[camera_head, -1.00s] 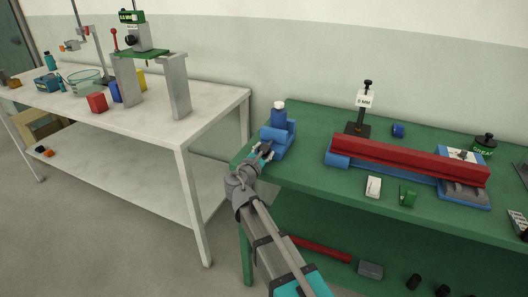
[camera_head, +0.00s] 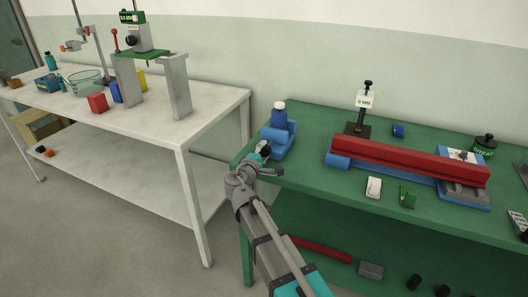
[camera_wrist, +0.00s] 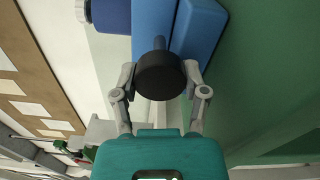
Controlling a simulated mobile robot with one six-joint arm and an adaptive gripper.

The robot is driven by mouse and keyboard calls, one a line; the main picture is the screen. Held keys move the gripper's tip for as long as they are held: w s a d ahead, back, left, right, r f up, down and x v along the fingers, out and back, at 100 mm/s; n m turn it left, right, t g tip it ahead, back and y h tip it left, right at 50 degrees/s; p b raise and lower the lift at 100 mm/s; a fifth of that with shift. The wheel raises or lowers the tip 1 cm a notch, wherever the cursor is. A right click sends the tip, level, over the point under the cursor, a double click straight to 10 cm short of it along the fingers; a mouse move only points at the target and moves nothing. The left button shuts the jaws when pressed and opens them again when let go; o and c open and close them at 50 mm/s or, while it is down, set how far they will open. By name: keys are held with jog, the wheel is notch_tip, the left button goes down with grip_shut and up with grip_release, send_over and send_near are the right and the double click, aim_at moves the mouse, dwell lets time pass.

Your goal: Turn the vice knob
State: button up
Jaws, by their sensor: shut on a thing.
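The blue vice (camera_head: 282,139) stands at the left end of the green bench, and its blue body also shows in the wrist view (camera_wrist: 200,30). Its round black knob (camera_wrist: 160,75) faces my wrist camera on a short dark shaft. My gripper (camera_wrist: 160,82) has one finger on each side of the knob and is shut on its rim. In the head view my gripper (camera_head: 264,160) is at the near side of the vice, and my own wrist partly hides the knob there.
A blue bottle with a white cap (camera_head: 279,112) is at the vice. A long red bar (camera_head: 410,160) lies to the right on the green bench (camera_head: 310,180). A white table (camera_head: 215,105) stands to the left across a gap.

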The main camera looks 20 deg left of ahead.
jog(key=m, duration=0.4)
jog(key=shift+m, duration=0.3)
jog(key=m, duration=0.4)
jog(key=shift+m, duration=0.3)
jog(key=o, duration=1.1)
jog(key=shift+o, duration=0.2)
jog(key=s+a, duration=0.1)
jog(key=s, duration=1.1)
